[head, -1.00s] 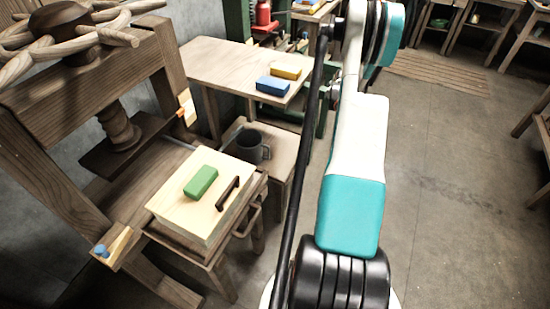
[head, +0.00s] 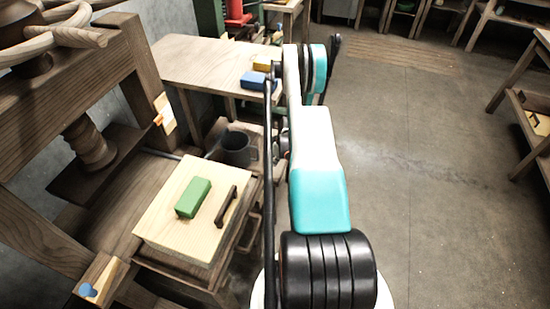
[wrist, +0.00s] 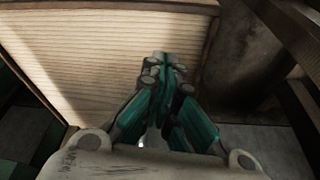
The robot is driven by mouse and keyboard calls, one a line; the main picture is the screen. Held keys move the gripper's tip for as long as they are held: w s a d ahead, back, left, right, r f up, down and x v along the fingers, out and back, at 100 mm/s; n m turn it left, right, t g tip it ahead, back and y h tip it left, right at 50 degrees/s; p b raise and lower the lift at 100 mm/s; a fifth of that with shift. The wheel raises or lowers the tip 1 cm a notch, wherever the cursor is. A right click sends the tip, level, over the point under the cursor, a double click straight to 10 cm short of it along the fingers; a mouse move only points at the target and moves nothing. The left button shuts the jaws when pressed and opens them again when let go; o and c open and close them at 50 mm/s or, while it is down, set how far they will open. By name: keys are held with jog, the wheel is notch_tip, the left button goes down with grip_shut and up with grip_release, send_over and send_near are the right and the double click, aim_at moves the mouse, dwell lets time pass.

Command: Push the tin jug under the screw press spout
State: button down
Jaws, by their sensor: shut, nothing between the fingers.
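The tin jug (head: 237,147) is a dark grey open-topped vessel. In the head view it stands upright on a low wooden stool (head: 215,130), just beyond the screw press (head: 75,150). In the wrist view a dark rounded surface at the right appears to be the jug (wrist: 240,62). My gripper (wrist: 162,62) is shut and empty, over pale wood to the left of that surface, with a gap that I cannot judge. In the head view my arm largely hides the gripper. I cannot clearly make out the spout at the press's near right side.
A pale board (head: 165,228) on the press bed carries a green block (head: 194,198) and a dark handle (head: 227,206). A table (head: 200,65) with a blue block (head: 256,81) and a yellow block (head: 264,63) stands behind.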

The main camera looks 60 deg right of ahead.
aim_at(257, 159)
jog(key=b+x, duration=0.1)
jog(key=x, duration=0.3)
jog(key=shift+s, duration=0.1)
jog(key=w, duration=0.1)
jog(key=w+b, duration=0.1)
jog(key=w, duration=0.1)
jog(key=shift+a+f, duration=0.15)
jog(key=shift+f, duration=0.05)
jog(key=shift+w+r+b, duration=0.1)
jog(key=shift+w+b, duration=0.3)
jog(key=shift+w, duration=0.2)
jog(key=w, duration=0.4)
jog(key=shift+w+a, duration=0.15)
jog(key=shift+a, duration=0.1)
